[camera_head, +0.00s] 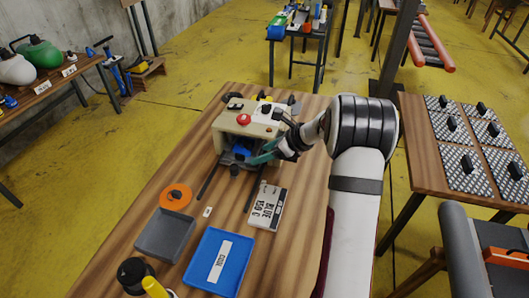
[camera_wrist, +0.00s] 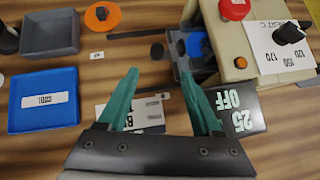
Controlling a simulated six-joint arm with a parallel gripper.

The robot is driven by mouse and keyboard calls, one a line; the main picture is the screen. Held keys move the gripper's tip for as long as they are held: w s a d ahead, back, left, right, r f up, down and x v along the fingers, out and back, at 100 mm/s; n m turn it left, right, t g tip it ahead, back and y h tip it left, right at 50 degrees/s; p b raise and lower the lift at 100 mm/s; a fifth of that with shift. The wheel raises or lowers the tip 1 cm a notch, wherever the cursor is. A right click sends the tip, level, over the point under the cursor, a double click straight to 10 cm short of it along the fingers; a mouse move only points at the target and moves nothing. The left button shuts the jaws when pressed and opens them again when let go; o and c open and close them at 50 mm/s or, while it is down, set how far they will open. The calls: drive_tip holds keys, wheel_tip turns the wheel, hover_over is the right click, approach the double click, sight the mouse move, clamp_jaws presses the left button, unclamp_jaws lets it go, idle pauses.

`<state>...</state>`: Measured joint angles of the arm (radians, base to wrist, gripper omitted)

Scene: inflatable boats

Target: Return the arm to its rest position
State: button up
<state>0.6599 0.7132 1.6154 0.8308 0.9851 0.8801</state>
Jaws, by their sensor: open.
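My gripper (camera_wrist: 165,100) has two teal fingers spread apart with nothing between them in the wrist view. In the head view my gripper (camera_head: 262,154) is beside the front of a beige machine (camera_head: 232,122) with a red button on top. My arm reaches in from the right side of the table. In the wrist view the machine (camera_wrist: 240,45) is at the upper right, and a dark opening with a blue part (camera_wrist: 194,46) lies just beyond the right fingertip. I cannot tell whether a finger touches the machine.
On the wooden table (camera_head: 125,235) are a blue tray (camera_head: 240,264), a grey tray (camera_head: 150,240), an orange disc (camera_head: 175,196), a label card (camera_head: 267,207), and a black and a yellow item (camera_head: 153,287). A side table (camera_head: 420,160) with patterned plates stands right. The air above the trays is clear.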

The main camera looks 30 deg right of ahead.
drive_tip(key=s+a+r+n+g, duration=0.3)
drive_tip(key=s+a+r+n, duration=0.2)
drive_tip(key=s+a+n, duration=0.4)
drive_tip(key=s+a+r+n+g, duration=0.2)
drive_tip(key=s+a+r+n, duration=0.4)
drive_tip(key=a, duration=0.5)
drive_tip(key=s+a+f+n+g+h, duration=0.1)
drive_tip(key=s+n, duration=0.3)
drive_tip(key=s, duration=0.6)
drive_tip(key=s+a+f+n+g+h, duration=0.1)
drive_tip(key=s+n, duration=0.4)
drive_tip(key=s, duration=0.5)
drive_tip(key=shift+s+f+g+h, duration=0.35)
drive_tip(key=shift+f+g+h, duration=0.05)
drive_tip(key=shift+f+h, duration=0.1)
drive_tip(key=shift+a, duration=0.1)
